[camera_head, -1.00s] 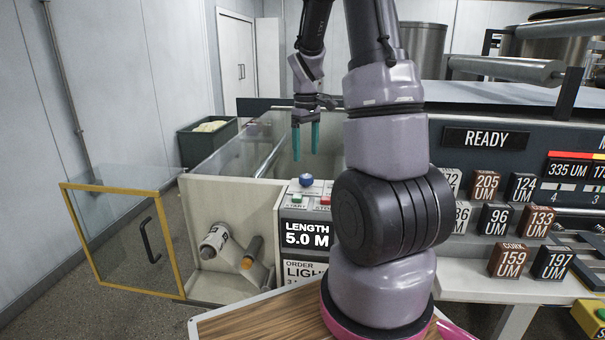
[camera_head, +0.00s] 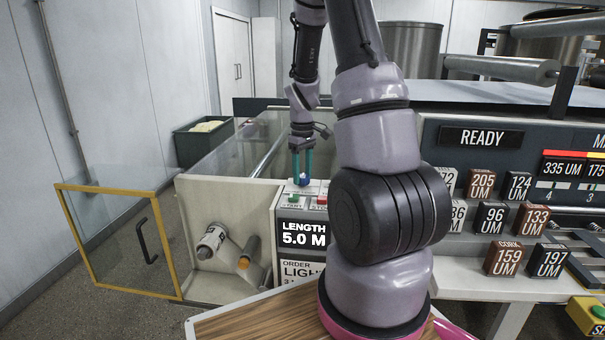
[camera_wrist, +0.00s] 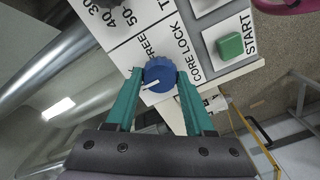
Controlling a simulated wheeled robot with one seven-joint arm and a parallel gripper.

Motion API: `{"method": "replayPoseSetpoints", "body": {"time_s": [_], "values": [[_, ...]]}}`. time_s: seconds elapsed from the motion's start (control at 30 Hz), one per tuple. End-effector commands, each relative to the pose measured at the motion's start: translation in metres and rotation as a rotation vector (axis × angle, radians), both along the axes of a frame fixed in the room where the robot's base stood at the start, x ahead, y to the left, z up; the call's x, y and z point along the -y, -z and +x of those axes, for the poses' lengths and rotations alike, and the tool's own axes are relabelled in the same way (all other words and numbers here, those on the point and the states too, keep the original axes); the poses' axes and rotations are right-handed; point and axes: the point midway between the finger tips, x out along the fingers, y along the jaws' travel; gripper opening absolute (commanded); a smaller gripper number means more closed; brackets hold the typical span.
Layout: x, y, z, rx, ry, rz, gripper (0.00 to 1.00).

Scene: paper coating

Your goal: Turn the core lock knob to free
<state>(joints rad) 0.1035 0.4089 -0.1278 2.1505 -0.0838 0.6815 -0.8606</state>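The core lock knob is a round blue knob with ridged edges (camera_wrist: 159,73) and a white pointer mark, on a white panel. The words FREE and CORE LOCK (camera_wrist: 178,57) are printed beside it. The pointer slants toward the lower left in the wrist view, away from the visible FREE label. The knob also shows as a blue spot in the head view (camera_head: 304,180). My gripper (camera_wrist: 159,76) has one teal finger on each side of the knob, with narrow gaps seeming to remain. It also shows above the panel in the head view (camera_head: 303,174).
A green START button (camera_wrist: 231,46) and a red button (camera_head: 321,200) sit close to the knob. Below are the LENGTH 5.0 M display (camera_head: 303,234) and a recess with two rollers (camera_head: 211,242). A yellow-framed clear door (camera_head: 120,189) stands open at left.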

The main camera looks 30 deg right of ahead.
Motion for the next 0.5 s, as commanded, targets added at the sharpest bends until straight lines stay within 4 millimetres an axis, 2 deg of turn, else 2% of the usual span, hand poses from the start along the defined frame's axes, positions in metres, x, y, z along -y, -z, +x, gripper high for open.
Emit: {"method": "replayPoseSetpoints", "body": {"time_s": [0.27,0.5], "values": [[0.0001,-0.0004,0.0001,0.000,0.015,0.000,0.00],[0.0002,-0.0005,0.0003,0.000,0.112,-0.001,0.00]]}}
